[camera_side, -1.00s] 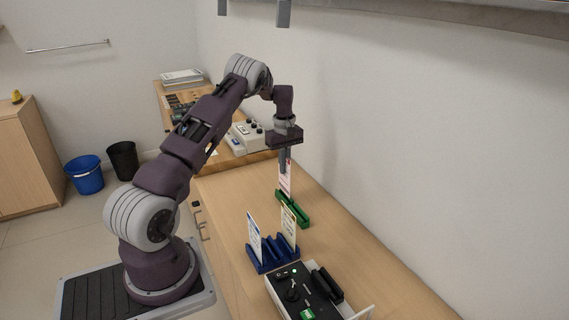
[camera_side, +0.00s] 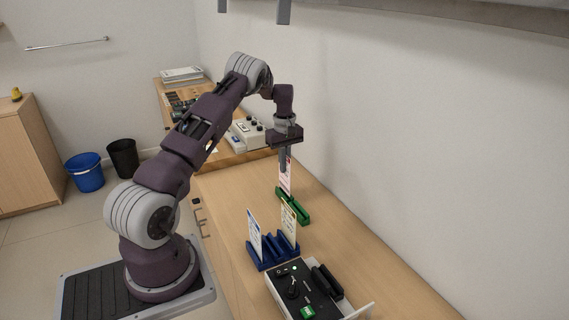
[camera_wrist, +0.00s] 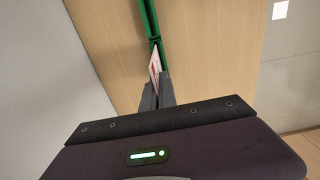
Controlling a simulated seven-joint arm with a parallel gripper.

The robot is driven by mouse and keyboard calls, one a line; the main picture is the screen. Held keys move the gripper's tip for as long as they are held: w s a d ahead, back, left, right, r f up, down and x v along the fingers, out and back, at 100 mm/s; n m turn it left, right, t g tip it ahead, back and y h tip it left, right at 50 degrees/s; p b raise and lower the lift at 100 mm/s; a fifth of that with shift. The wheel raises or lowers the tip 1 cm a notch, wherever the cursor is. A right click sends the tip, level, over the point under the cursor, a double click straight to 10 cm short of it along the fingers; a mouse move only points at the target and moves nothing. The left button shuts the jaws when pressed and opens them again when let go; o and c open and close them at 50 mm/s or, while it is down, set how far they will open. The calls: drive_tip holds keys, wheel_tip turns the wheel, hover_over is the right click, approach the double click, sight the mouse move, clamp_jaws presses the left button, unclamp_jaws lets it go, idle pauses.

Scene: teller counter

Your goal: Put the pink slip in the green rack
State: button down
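The pink slip (camera_side: 287,180) is a small upright card, white with pink-red print. It is at the far end of the green rack (camera_side: 303,217), a narrow slotted holder on the counter. My gripper (camera_side: 284,167) points down and its fingers are shut on the slip's upper part. In the wrist view, the slip (camera_wrist: 155,62) stands edge-on between the close-set fingertips (camera_wrist: 158,88), with the green rack (camera_wrist: 147,15) beyond. Whether the slip's lower edge is in a slot or just above it, I cannot tell.
A blue rack (camera_side: 262,262) nearer the camera holds a blue-printed slip (camera_side: 254,234) and a yellow-edged slip (camera_side: 289,222). A tray with a black device (camera_side: 305,292) stands in front. The wall runs along the right. The counter right of the racks is clear.

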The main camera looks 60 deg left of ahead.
drive_tip(key=shift+f, duration=1.6)
drive_tip(key=c, duration=1.6)
unclamp_jaws()
drive_tip(key=shift+r, duration=3.55)
